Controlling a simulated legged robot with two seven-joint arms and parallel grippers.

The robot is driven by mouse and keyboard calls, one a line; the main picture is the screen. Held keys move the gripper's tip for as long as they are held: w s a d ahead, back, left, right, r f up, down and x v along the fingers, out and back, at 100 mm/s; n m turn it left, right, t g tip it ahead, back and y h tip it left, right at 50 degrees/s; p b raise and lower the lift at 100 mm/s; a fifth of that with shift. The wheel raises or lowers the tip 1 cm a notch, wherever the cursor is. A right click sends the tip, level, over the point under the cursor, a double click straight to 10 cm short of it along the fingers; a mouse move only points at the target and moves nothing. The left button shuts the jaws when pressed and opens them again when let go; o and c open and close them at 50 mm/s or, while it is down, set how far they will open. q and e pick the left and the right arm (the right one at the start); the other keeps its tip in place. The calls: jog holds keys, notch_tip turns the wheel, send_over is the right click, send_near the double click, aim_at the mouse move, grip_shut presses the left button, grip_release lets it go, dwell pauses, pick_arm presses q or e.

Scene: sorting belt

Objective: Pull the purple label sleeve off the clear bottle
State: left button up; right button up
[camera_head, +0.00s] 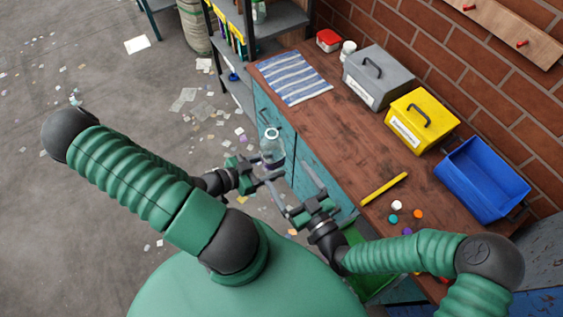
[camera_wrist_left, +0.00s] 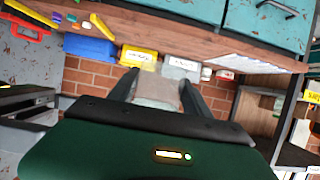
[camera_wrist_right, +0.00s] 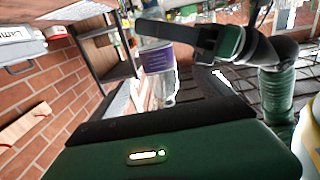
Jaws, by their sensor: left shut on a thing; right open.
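The clear bottle (camera_head: 271,144) is held off the floor in front of the bench, cap end up in the head view. Its purple label sleeve (camera_wrist_right: 158,58) is around the body; in the head view only a purple strip (camera_head: 273,163) shows. My left gripper (camera_head: 268,177) is shut on the bottle; in the right wrist view its dark finger crosses just beside the sleeve. The bottle also shows between the fingers in the left wrist view (camera_wrist_left: 158,88). My right gripper (camera_head: 298,194) is open and empty, close to the bottle's right side, its fingers apart from the sleeve.
The wooden bench holds a striped cloth (camera_head: 292,78), a grey box (camera_head: 373,82), a yellow box (camera_head: 422,122), a blue bin (camera_head: 481,180), a yellow stick (camera_head: 384,188) and several caps. A green crate (camera_head: 377,288) stands below the right arm. Scraps litter the floor.

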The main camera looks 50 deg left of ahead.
aim_at(272, 152)
jog(key=a, duration=0.6)
jog(key=w+a, duration=0.1)
jog(key=a, duration=0.2)
jog(key=shift+a, duration=0.4)
jog(key=shift+d, duration=0.1)
jog(key=c, duration=1.3)
jog(key=o, duration=0.5)
jog(key=c, duration=0.5)
jog(key=shift+r, duration=9.45)
